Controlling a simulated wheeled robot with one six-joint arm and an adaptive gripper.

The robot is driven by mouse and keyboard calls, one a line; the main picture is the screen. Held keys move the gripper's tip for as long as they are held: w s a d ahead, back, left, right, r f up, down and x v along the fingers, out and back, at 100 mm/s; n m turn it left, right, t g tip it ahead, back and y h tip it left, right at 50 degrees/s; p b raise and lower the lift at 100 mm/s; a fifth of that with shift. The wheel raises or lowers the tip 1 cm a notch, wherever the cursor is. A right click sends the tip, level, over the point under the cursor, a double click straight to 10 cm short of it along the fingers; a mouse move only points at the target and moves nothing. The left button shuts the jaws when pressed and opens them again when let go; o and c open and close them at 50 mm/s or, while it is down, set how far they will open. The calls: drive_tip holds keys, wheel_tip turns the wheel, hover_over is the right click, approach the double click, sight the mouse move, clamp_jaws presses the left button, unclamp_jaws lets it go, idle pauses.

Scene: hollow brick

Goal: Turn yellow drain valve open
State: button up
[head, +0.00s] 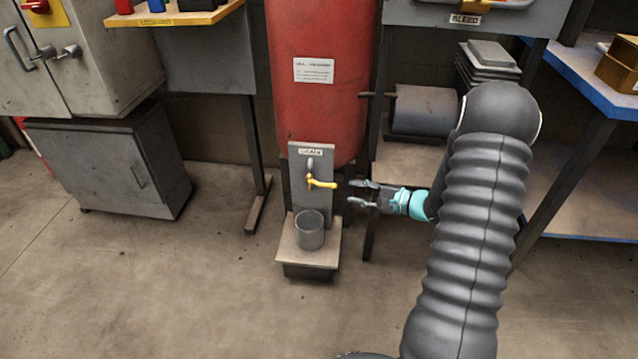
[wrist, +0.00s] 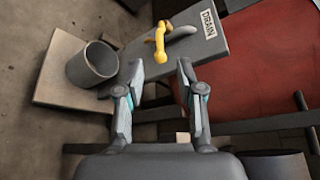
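The yellow drain valve handle (head: 322,183) sticks out to the right from its spout on a grey plate labelled DRAIN (head: 311,152), below the red tank (head: 318,80). In the wrist view the yellow handle (wrist: 158,42) shows beyond the fingertips, near the gap between them. My gripper (head: 354,192) is just right of the handle in the head view, its fingers apart and empty. It also shows in the wrist view (wrist: 158,82) with a clear gap between the fingers. The handle and fingers appear apart.
A grey metal cup (head: 309,230) stands on a small wooden shelf (head: 325,254) below the valve; it also shows in the wrist view (wrist: 92,64). A dark post (head: 371,225) stands close behind my gripper. A grey cabinet (head: 110,165) is at left. Floor in front is clear.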

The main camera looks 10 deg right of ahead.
sight(321, 183)
drive_tip(key=x, duration=0.9)
drive_tip(key=p+x, duration=0.1)
drive_tip(key=x, duration=0.3)
drive_tip(key=shift+w+d+f, duration=0.15)
drive_tip(key=shift+w+f, duration=0.25)
drive_tip(key=shift+w, duration=0.15)
clamp_jaws()
